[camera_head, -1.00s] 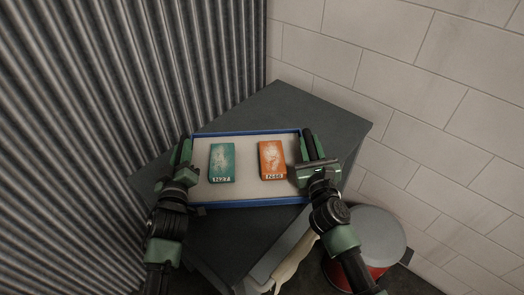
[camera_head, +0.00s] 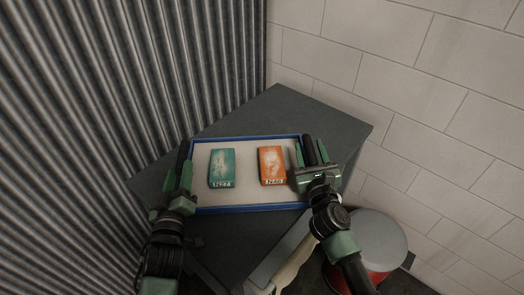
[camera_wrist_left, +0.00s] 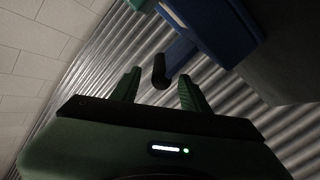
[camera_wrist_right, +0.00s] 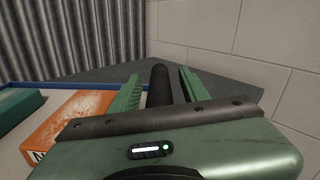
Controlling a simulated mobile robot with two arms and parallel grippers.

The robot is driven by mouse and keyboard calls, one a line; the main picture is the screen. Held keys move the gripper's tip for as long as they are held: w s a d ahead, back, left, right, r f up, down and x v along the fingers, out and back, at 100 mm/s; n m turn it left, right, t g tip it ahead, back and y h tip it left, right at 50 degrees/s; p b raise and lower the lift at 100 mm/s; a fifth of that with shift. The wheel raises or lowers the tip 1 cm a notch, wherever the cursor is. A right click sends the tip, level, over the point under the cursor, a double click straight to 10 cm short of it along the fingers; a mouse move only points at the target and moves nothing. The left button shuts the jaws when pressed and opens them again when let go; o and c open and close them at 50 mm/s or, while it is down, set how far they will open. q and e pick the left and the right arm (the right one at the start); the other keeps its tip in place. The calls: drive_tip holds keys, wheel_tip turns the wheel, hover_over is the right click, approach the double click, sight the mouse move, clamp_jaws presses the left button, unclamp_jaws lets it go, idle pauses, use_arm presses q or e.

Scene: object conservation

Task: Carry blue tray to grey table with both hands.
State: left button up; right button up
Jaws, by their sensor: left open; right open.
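The blue-rimmed tray (camera_head: 245,209) appears to rest on the dark grey table (camera_head: 275,110); its underside is hidden. A teal box (camera_head: 222,168) and an orange box (camera_head: 272,165) lie flat on it. My left gripper (camera_head: 178,176) is open at the tray's left side, its fingers either side of a dark handle, and the handle (camera_wrist_left: 160,72) shows between them in the left wrist view. My right gripper (camera_head: 311,156) is open at the right side. In the right wrist view a dark handle (camera_wrist_right: 159,86) stands between its fingers. Contact with the handles cannot be told.
A corrugated metal wall (camera_head: 90,100) stands close on the left and a pale block wall (camera_head: 440,90) on the right. A red bin with a grey lid (camera_head: 372,238) stands on the floor at lower right. Bare table shows beyond and in front of the tray.

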use_arm(q)
drive_tip(key=s, duration=0.5)
drive_tip(key=shift+s, duration=0.2)
use_arm(e)
drive_tip(key=shift+s, duration=0.1)
drive_tip(key=s, duration=1.2)
drive_tip(key=shift+w, duration=0.1)
use_arm(q)
drive_tip(key=o, duration=0.5)
drive_tip(key=shift+a, duration=0.1)
drive_tip(key=shift+s+a+p, duration=0.45)
drive_tip(key=shift+s+a, duration=0.45)
drive_tip(key=shift+a, duration=0.3)
drive_tip(key=shift+s+a+p, duration=0.45)
drive_tip(key=shift+s+a, duration=0.4)
drive_tip(key=shift+a, duration=0.35)
use_arm(e)
drive_tip(key=shift+r, duration=0.9)
